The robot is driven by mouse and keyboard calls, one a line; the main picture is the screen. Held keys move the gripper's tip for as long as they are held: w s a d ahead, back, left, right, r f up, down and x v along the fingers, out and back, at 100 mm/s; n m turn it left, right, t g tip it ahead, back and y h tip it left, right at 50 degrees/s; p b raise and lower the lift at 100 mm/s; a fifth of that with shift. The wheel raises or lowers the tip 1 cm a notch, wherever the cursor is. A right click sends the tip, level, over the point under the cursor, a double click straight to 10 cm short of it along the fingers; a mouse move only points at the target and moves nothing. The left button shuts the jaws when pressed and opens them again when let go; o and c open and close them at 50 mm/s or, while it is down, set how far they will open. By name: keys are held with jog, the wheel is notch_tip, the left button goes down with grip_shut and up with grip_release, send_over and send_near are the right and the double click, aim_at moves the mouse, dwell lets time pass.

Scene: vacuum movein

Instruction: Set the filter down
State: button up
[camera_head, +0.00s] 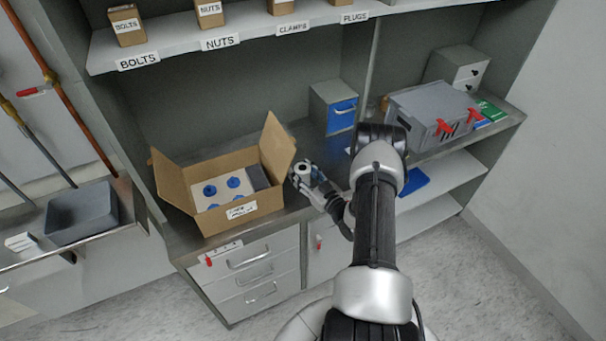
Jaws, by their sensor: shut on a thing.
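My gripper (306,178) is shut on a small white round filter (303,168) with a dark centre. It holds the filter at the counter, just right of an open cardboard box (213,221). The box's flaps stand open, and a pale insert with several blue round pieces and a dark grey block (257,177) shows inside. The counter (310,203) runs under the box and the gripper. I cannot tell whether the filter touches the counter.
A small cabinet with a blue drawer (342,115) stands behind the gripper. A grey case with red latches (432,112) sits on the right counter. A shelf with labelled boxes (210,14) hangs above. A grey bin (82,212) stands at left. Drawers (249,270) lie below the counter.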

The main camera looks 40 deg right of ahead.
jog(key=shift+r, duration=0.1)
jog(key=shift+f, duration=0.25)
jog(key=o, duration=1.1)
jog(key=shift+o, duration=0.2)
jog(key=shift+r, duration=0.15)
jog(key=shift+r, duration=0.2)
jog(key=s+p, duration=0.1)
jog(key=s, duration=1.1)
jog(key=shift+a, duration=0.25)
